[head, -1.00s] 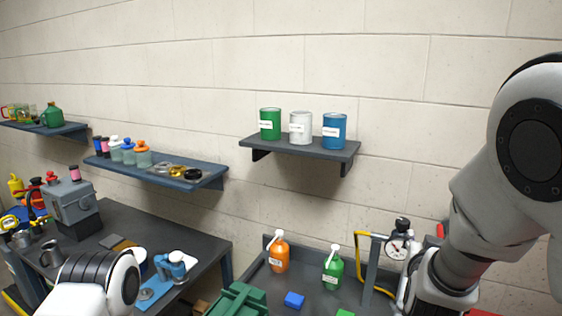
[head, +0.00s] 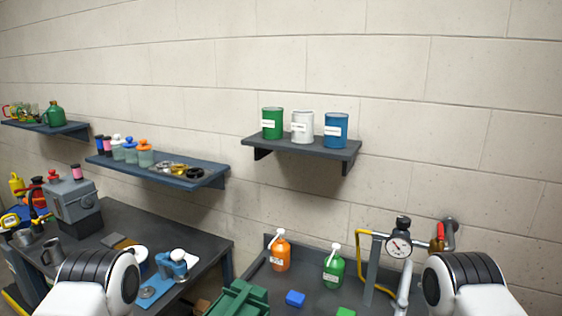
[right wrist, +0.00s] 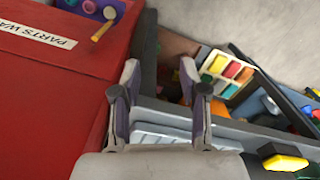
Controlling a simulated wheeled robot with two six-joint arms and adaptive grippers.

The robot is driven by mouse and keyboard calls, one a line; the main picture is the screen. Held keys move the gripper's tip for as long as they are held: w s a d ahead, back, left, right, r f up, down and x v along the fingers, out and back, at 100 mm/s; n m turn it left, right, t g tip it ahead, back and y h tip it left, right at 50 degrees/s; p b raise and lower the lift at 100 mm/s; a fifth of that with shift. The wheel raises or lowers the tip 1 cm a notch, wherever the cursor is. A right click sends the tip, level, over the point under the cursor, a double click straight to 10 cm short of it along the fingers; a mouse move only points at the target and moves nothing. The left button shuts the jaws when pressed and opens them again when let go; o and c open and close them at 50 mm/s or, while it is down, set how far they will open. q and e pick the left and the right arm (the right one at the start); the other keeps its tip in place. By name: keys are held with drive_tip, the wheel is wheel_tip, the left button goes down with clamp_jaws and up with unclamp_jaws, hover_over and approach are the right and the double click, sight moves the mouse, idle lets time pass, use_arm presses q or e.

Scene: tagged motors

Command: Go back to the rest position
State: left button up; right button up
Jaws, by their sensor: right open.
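My right gripper (right wrist: 159,72) shows in the right wrist view, its two fingers apart with nothing held between them. Below it are a red box (right wrist: 60,45) with a partly cut-off "PARTS WA" label on the left and the dark edge of a bin or bench. In the head view both of my arms show only as rounded white and black links at the lower left and lower right, at about the same height. Neither gripper shows in the head view, and my left gripper is out of sight.
A wall shelf (head: 290,146) holds green, white and blue cans. A lower shelf (head: 205,181) holds jars and rings. Orange (head: 280,254) and green (head: 333,270) bottles, a blue block (head: 295,299) and a pressure gauge (head: 399,245) stand near my right arm. The air before the wall is clear.

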wheel_tip(320, 180, down, 21)
drive_tip(key=b, duration=1.8)
drive_tip(key=shift+w+f+b, duration=0.15)
drive_tip(key=shift+w+b, duration=0.2)
drive_tip(key=shift+w, duration=0.05)
